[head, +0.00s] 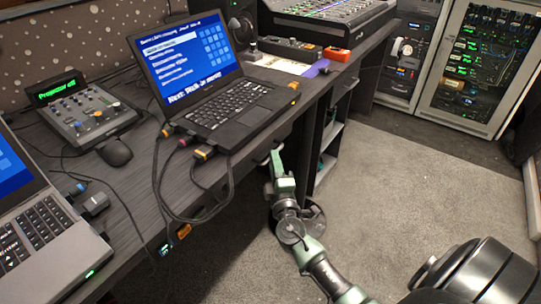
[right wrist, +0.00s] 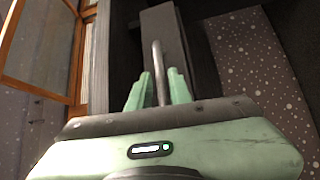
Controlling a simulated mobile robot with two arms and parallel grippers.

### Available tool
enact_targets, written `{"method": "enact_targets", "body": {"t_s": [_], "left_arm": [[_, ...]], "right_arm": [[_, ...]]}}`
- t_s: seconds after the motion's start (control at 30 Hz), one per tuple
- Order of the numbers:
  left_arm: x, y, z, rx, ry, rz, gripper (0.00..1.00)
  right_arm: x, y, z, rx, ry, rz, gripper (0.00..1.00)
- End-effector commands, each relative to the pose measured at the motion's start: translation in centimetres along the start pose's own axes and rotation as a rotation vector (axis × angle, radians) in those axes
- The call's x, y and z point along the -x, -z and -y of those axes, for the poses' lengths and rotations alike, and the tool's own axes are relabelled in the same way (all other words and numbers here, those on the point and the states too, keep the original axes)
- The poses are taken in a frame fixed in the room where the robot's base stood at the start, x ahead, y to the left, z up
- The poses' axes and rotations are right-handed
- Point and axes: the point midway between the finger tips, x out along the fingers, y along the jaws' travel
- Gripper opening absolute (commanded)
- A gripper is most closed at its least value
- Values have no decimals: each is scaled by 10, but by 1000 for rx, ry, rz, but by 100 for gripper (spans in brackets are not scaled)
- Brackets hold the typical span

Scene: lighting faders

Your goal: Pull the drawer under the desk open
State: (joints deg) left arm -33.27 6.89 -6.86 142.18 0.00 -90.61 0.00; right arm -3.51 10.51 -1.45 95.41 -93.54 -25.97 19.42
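The desk (head: 140,185) runs along the left in the head view, and its top hides the drawer front there. In the right wrist view the drawer front (right wrist: 178,45) is a dark grey panel with a slim metal bar handle (right wrist: 157,62). My right gripper (head: 275,160) reaches under the desk's front edge. How far the drawer stands out cannot be told. My left gripper is not in view.
Two laptops (head: 207,100), a small fader console (head: 88,115) and a mouse (head: 115,152) stand on the desk. Cables (head: 158,190) hang over its front edge near my right arm. Open shelves (head: 328,150) stand beyond the gripper. The carpet (head: 420,190) to the right is clear.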

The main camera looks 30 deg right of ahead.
Motion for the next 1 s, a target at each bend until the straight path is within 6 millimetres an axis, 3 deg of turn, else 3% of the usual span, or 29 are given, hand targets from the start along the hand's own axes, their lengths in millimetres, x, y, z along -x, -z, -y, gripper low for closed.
{"method": "enact_targets", "body": {"t_s": [0.2, 0.53, 0.6, 1.0], "left_arm": [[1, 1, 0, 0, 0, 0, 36], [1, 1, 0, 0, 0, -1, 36], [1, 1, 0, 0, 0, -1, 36], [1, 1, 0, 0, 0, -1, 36]], "right_arm": [[-25, 0, 0, -1, 0, 0, 20], [-29, 0, 1, -1, 2, 0, 20], [-29, 0, 1, -1, 2, 0, 0], [-28, 0, 1, -1, 3, 0, 0]]}}
